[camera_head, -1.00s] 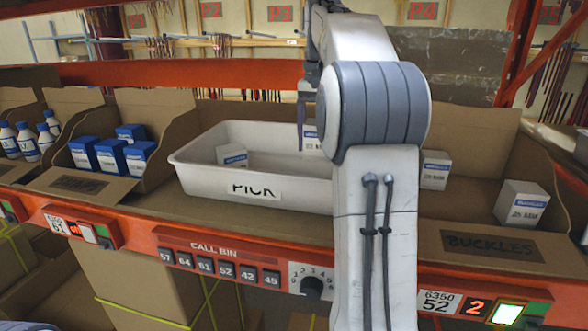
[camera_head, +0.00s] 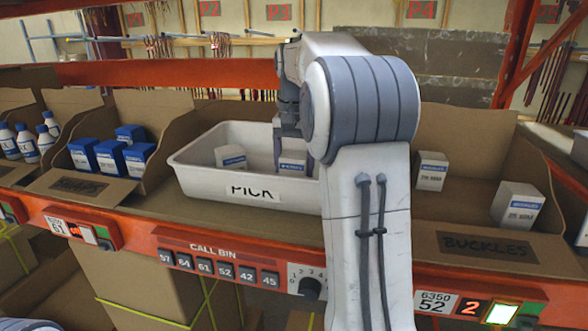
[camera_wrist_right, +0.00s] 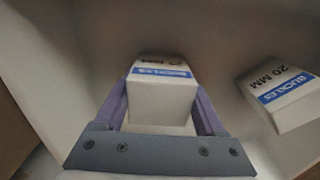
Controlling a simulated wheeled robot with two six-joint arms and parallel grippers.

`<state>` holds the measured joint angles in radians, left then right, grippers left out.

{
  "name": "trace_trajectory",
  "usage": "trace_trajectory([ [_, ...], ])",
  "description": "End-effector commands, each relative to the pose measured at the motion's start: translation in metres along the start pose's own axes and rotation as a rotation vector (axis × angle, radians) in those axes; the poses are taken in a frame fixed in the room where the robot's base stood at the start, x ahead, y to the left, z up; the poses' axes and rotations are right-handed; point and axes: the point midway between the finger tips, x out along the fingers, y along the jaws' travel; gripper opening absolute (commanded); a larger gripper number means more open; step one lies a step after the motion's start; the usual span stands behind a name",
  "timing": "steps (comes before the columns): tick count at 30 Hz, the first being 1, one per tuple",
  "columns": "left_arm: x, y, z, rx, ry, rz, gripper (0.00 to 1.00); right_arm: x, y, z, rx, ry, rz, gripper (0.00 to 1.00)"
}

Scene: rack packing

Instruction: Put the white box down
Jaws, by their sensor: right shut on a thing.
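My right gripper (camera_head: 291,150) reaches down into the white PICK tote (camera_head: 207,184). It is shut on a white box (camera_head: 293,167) with a blue label band. In the right wrist view the held box (camera_wrist_right: 161,102) sits between the two purple fingers, one on each side. The box is low inside the tote; whether it touches the floor I cannot tell. A second white box (camera_head: 231,157) marked BUCKLES stands in the tote to the left; it also shows in the wrist view (camera_wrist_right: 281,97), apart from the held box. My left gripper is not in view.
A BUCKLES carton (camera_head: 487,245) on the right holds white boxes (camera_head: 431,171) (camera_head: 517,206). A carton on the left holds several blue boxes (camera_head: 110,157), with white bottles (camera_head: 27,143) beyond. An orange rail (camera_head: 150,239) with buttons runs along the front.

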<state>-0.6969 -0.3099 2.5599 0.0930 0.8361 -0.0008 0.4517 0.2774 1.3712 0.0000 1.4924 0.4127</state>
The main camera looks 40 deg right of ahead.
Motion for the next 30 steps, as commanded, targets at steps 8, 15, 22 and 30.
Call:
trace_trajectory([
  [8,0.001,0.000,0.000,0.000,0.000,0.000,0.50,0.002,0.000,0.000,0.000,0.000,0.000,1.00],
  [15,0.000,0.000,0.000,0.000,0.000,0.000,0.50,-0.004,0.000,-0.001,0.000,0.002,-0.001,1.00],
  [22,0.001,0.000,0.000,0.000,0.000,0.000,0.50,-0.041,-0.001,-0.002,0.000,0.005,-0.002,1.00],
  [30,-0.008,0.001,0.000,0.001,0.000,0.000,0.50,-0.093,0.000,-0.001,0.000,0.002,-0.001,1.00],
])
